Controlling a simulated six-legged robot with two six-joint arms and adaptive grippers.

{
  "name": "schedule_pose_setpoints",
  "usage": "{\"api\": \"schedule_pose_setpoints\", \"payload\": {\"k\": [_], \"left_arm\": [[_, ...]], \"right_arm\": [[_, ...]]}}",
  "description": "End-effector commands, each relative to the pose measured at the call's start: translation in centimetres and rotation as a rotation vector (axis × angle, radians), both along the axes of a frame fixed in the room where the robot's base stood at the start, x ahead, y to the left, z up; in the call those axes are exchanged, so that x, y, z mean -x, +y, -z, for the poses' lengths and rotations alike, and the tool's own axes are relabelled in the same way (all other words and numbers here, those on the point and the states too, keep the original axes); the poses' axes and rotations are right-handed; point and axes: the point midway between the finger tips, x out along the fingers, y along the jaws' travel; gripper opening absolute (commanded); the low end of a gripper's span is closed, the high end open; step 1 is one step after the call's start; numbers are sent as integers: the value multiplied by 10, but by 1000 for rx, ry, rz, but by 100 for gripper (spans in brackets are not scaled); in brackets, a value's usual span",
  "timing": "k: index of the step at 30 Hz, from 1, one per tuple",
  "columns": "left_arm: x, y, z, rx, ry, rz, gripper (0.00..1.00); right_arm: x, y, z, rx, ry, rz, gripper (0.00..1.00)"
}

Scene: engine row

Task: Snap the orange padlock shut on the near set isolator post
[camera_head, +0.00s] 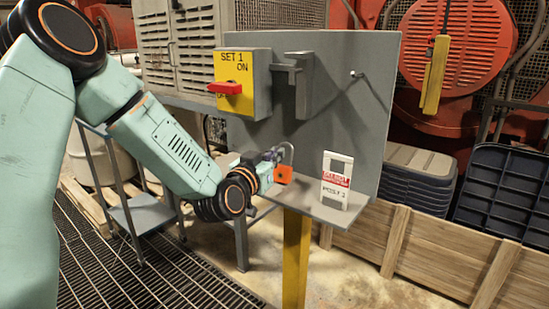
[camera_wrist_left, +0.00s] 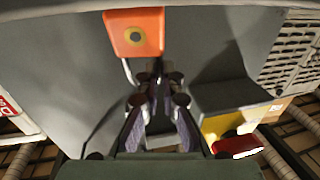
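The orange padlock (camera_head: 283,175) is just above or at the left part of the shelf under the grey panel, with its pale shackle loop standing above the body. My left gripper (camera_head: 272,156) is at the padlock, beside the shackle. In the left wrist view the padlock body (camera_wrist_left: 134,33) lies beyond my fingertips (camera_wrist_left: 160,78), and the fingers come close together near the shackle. Whether they clamp it is unclear. The isolator post carries a yellow box (camera_head: 233,65) marked SET 1 ON, with a red handle (camera_head: 225,88). My right gripper is not in view.
A white and red tag (camera_head: 336,181) marked POST 1 stands on the shelf's right. A grey bracket (camera_head: 304,80) and small peg (camera_head: 354,74) are on the panel (camera_head: 345,110). Wooden crates (camera_head: 440,250) stand at right.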

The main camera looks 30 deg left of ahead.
Motion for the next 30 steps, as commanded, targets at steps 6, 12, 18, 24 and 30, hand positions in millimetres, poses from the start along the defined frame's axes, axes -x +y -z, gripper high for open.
{"api": "schedule_pose_setpoints", "payload": {"k": [6,12,18,24,30], "left_arm": [[0,0,0,0,0,0,0],[0,0,2,0,1,0,13],[0,0,2,0,1,0,28],[0,0,2,0,1,0,28],[0,0,4,1,0,0,28]], "right_arm": [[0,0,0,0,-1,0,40],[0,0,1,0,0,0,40],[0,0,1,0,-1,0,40],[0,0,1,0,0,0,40],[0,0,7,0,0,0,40]]}}
